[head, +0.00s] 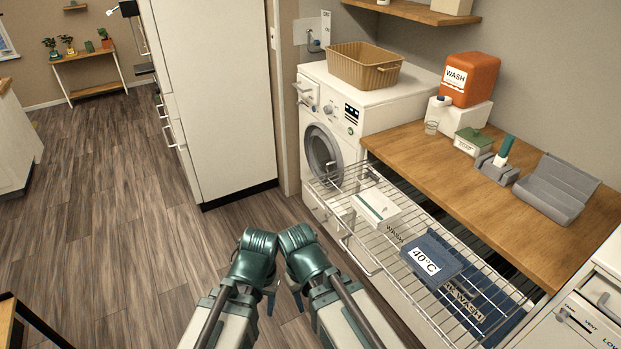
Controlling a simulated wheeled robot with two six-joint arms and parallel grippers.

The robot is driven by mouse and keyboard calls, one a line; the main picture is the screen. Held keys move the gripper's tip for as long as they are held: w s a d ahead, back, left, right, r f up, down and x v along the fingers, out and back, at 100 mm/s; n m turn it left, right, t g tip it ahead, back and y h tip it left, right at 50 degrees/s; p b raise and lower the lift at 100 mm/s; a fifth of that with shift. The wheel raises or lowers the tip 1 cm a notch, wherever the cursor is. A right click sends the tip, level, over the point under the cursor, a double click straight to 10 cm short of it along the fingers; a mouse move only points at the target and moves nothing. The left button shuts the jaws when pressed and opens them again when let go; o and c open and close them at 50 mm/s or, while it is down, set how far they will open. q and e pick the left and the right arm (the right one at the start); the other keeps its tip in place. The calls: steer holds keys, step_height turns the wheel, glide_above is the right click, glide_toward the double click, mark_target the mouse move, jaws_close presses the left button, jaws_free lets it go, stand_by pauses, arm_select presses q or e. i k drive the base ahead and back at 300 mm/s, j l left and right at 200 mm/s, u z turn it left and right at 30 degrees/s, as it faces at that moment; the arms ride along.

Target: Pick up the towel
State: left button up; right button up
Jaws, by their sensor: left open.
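I cannot make out a towel for certain in the head view. A blue-grey item with a 40°C label (429,258) lies on the pulled-out wire rack (372,239); I cannot tell whether it is cloth or a box. My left gripper (270,301) is open, low in the middle of the view, left of the rack and apart from it. My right gripper (297,298) is close beside it, mostly hidden by its own wrist, so its jaws do not show clearly. Neither gripper is seen touching anything.
A white box (376,207) sits on the rack's far part. A tan basket (364,69) stands on the washing machine (337,117). The floor at left is clear.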

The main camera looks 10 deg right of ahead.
mark_target(376, 208)
steer(key=i+j+u, duration=0.15)
steer(key=i+u, duration=0.25)
steer(key=i, duration=0.2)
steer(key=i+u, duration=0.4)
steer(key=i, duration=0.15)
steer(key=i+l+u, duration=0.2)
steer(key=i+u, duration=0.15)
steer(key=i, duration=0.25)
steer(key=i+j+u, duration=0.15)
steer(key=i+u, duration=0.65)
steer(key=i+l+u, duration=0.15)
steer(key=i+u, duration=0.25)
steer(key=i+z, duration=0.1)
steer(key=z, duration=5.65)
